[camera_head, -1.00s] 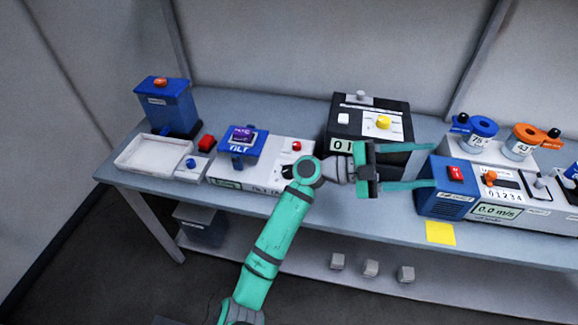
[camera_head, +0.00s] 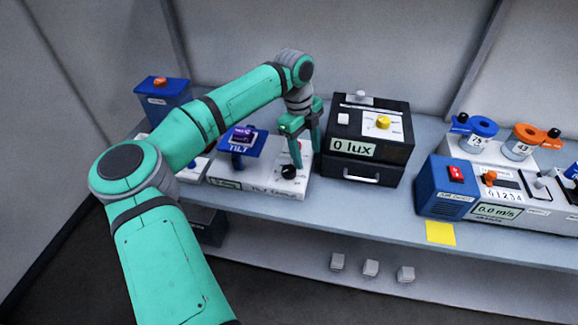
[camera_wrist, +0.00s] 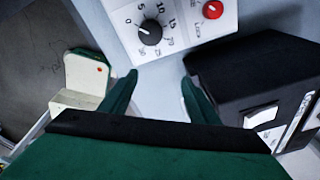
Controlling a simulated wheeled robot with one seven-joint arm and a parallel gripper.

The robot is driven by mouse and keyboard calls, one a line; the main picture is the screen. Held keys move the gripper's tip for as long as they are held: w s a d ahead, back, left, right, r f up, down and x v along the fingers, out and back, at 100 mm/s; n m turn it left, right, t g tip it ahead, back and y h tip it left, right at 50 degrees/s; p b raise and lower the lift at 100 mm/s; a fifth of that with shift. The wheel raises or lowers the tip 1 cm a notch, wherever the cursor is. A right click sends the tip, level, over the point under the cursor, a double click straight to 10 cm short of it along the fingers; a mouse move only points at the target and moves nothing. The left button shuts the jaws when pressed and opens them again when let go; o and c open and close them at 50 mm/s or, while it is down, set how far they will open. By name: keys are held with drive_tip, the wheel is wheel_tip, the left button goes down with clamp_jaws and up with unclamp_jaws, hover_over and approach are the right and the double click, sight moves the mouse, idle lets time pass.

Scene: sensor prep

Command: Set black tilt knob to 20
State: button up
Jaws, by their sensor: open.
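The black tilt knob (camera_head: 289,172) sits on the front of the white tilt unit (camera_head: 259,196). In the wrist view the knob (camera_wrist: 150,32) shows near the top, inside a printed scale, with its pale mark seemingly toward the 0. My gripper (camera_head: 307,158) points down over the right part of the tilt unit, its fingers spread. In the wrist view the gripper (camera_wrist: 159,79) is open and empty, with the knob beyond its fingertips and not between them. The tilt unit's blue platform (camera_head: 252,150) carries a purple sensor (camera_head: 242,136). Its small display (camera_head: 226,184) is unreadable.
The black lux box (camera_head: 362,172), reading 0 lux, stands close to the right of my gripper. A red button (camera_wrist: 212,9) sits right of the knob. The blue fan unit (camera_head: 445,190) stands farther right.

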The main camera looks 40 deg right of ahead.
wheel_tip(320, 180, up, 2)
drive_tip(key=n+t+y, duration=0.1)
drive_tip(key=t, duration=0.1)
hover_over(289, 169)
wheel_tip(289, 169, down, 10)
drive_tip(key=shift+f, duration=0.15)
drive_tip(key=shift+c, duration=0.3)
drive_tip(key=c, duration=1)
